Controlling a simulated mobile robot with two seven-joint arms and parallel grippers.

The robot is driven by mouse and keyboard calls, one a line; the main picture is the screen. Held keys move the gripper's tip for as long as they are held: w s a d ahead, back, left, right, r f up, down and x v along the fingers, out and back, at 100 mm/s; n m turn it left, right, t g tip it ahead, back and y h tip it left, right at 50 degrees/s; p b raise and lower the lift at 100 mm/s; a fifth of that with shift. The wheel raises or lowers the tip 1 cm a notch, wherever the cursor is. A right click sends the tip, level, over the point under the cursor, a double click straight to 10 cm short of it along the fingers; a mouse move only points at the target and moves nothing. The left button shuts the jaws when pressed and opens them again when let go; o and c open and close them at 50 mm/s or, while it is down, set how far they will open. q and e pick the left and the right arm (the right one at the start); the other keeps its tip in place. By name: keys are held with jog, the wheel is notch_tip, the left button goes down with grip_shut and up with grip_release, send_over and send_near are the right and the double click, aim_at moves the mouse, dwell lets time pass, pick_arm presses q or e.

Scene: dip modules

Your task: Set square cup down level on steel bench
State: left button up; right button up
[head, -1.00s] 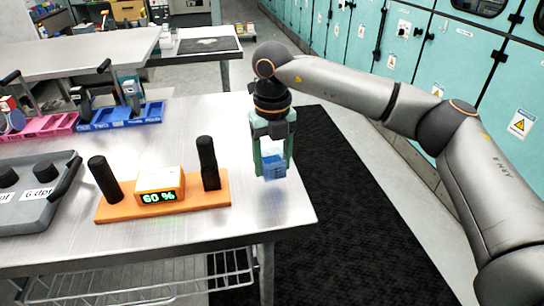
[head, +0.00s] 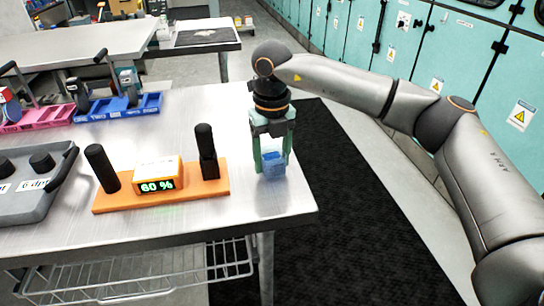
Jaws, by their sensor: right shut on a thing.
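A small blue square cup (head: 274,166) is at the right end of the steel bench (head: 275,205). My right gripper (head: 273,163) points down with its green fingers on either side of the cup and is shut on it. The cup looks upright and close above or on the bench top; I cannot tell whether its base touches. The fingers hide parts of its sides. My left gripper does not show.
An orange base (head: 130,203) with two black posts and a 60 % display (head: 158,186) stands just left of the cup. A grey tray (head: 35,205), a pink tray (head: 38,118) and a blue tray (head: 120,107) are farther left. The bench's right edge is close.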

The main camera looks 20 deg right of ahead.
jog(key=shift+f, duration=0.4)
jog(key=o, duration=1.4)
notch_tip(320, 180, up, 12)
jog(key=shift+r, duration=0.25)
